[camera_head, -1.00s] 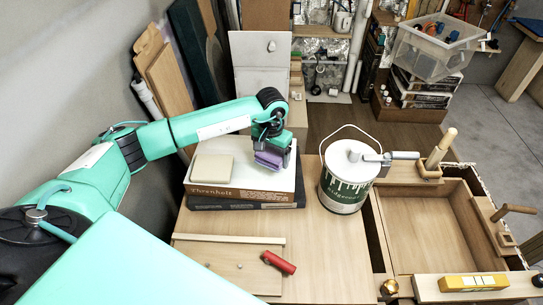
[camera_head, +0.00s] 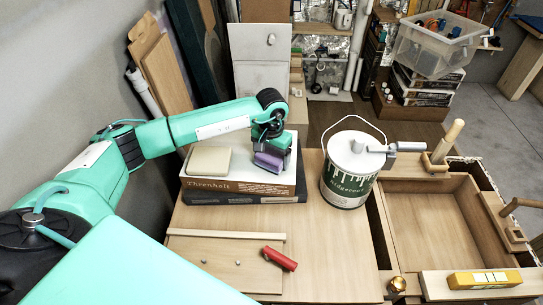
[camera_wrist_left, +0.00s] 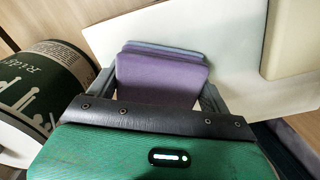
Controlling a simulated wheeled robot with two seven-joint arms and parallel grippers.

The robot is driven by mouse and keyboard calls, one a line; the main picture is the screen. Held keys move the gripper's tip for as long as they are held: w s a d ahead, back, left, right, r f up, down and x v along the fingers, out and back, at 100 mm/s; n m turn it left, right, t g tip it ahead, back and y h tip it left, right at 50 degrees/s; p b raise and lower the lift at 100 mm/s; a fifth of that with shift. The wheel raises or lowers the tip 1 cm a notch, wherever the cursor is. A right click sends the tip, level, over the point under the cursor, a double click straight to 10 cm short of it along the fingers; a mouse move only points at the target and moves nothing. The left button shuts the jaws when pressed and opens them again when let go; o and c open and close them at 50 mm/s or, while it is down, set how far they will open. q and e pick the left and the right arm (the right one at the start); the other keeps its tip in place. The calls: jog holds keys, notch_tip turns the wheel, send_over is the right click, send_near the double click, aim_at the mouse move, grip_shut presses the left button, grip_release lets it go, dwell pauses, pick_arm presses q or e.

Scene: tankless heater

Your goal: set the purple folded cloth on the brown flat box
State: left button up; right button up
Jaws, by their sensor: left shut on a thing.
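The purple folded cloth (camera_head: 268,162) is in the jaws of my left gripper (camera_head: 271,153), over the right part of a flat box (camera_head: 240,190) with a brown side lettered "Threnholt" and a white top. In the left wrist view the purple cloth (camera_wrist_left: 160,78) sits between the fingers, with a bluish layer at its far edge and the white box top (camera_wrist_left: 235,40) beyond it. I cannot tell whether the cloth touches the box. My right gripper is not in view.
A beige flat block (camera_head: 209,160) lies on the left of the box top. A dark box (camera_head: 230,198) lies underneath. A green and white can (camera_head: 347,185) stands to the right. A red tool (camera_head: 279,258) lies in front on a wooden board (camera_head: 225,262).

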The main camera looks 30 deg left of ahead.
aim_at(272, 153)
pick_arm(q)
jog(key=shift+f+b, duration=0.45)
jog(key=o, duration=1)
jog(key=shift+o, duration=0.2)
jog(key=shift+r, duration=0.35)
notch_tip(272, 153, up, 13)
jog(key=b, duration=0.4)
